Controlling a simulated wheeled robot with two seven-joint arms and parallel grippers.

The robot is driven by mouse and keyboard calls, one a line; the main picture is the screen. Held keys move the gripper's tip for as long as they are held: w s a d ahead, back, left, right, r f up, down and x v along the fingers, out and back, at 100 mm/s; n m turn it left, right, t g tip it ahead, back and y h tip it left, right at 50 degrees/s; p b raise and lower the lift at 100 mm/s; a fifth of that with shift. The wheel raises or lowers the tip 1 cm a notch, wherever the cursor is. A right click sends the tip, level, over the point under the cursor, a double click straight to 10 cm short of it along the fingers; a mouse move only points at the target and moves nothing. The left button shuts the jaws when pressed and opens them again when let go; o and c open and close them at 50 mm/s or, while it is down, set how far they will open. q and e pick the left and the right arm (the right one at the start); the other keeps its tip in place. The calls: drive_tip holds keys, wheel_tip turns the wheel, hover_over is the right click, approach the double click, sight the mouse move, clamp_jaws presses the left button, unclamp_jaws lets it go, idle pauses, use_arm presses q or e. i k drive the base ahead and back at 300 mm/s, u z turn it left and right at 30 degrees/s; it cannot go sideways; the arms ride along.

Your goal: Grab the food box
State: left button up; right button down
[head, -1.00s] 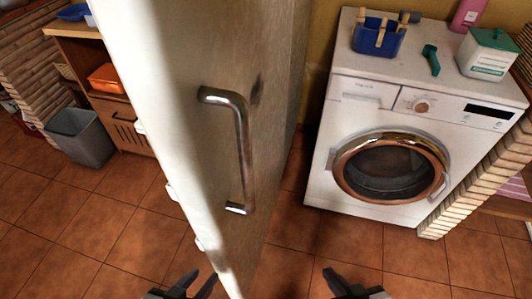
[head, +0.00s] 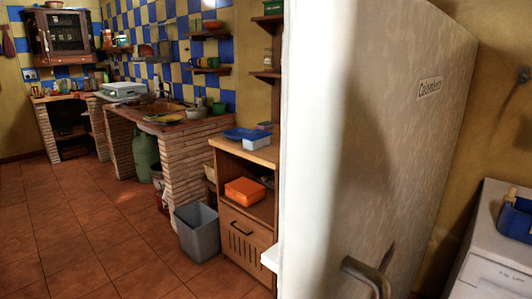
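Several boxes could be the food box, and I cannot tell which it is. An orange box (head: 245,191) sits in the open shelf of a wooden cabinet (head: 246,225). On the cabinet top are a blue tray-like container (head: 238,133) and a small box with a white body and blue top (head: 257,140). Neither of my grippers shows in the head view now.
A grey bin (head: 199,231) stands on the floor beside the cabinet. Brick counters (head: 190,160) run along the back left. A white washing machine (head: 490,265) with a blue basket (head: 516,215) is at the right edge. The tiled floor (head: 95,220) at left is clear.

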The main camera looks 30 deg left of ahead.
sight(253, 145)
drive_tip(key=u, duration=0.55)
drive_tip(key=k, duration=1.3)
drive_tip(key=u, duration=1.3)
drive_tip(key=i, duration=2)
drive_tip(key=u, duration=0.45)
drive_tip(key=i, duration=2.25)
drive_tip(key=z, duration=1)
drive_tip(key=i, duration=1.25)
drive_tip(key=z, duration=1.3)
